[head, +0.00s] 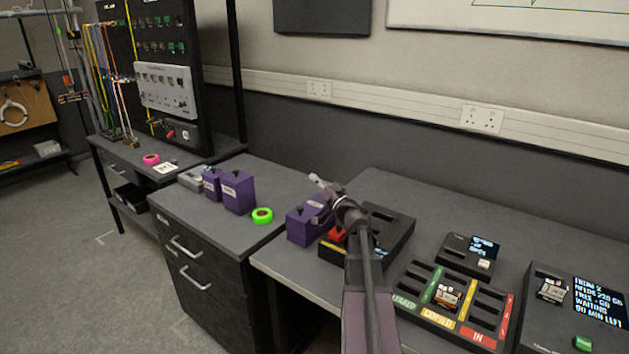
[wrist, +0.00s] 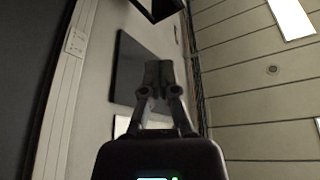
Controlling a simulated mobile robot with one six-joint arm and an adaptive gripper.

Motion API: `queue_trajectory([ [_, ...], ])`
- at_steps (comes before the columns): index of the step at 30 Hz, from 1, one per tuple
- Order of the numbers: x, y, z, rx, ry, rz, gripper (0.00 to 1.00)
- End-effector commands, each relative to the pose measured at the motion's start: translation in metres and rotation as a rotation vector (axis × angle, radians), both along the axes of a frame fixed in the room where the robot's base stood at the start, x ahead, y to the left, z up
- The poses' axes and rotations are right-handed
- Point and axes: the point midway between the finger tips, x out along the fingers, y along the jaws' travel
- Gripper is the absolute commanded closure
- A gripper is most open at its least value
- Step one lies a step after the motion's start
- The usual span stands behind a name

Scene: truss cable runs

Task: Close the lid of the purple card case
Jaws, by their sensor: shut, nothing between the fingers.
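A purple box (head: 303,230) with a pale label stands at the left end of the desk, partly behind my gripper; I take it for the card case. I cannot tell how its lid stands. My gripper (head: 318,182) is in front of and above this box in the head view, with its tips toward the upper left. In the wrist view, the fingers (wrist: 158,75) are together and empty, with wall and ceiling behind them. The wrist view shows no purple box.
Two more purple boxes (head: 238,192) stand on the drawer cabinet beside a green tape roll (head: 262,216). A dark tray (head: 397,226) lies right of my gripper. A slotted card rack (head: 455,300) and small display units (head: 575,300) fill the desk's right side. The back strip is clear.

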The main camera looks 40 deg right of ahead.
Motion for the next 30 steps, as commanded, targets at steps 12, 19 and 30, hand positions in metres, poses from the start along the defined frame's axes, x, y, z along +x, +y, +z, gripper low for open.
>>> queue_trajectory([
  [12, -0.027, -0.008, -0.002, 0.000, 0.000, -0.002, 1.00],
  [19, -0.058, -0.016, -0.016, 0.001, 0.000, -0.002, 1.00],
  [30, -0.088, -0.025, -0.027, 0.000, 0.000, 0.001, 1.00],
])
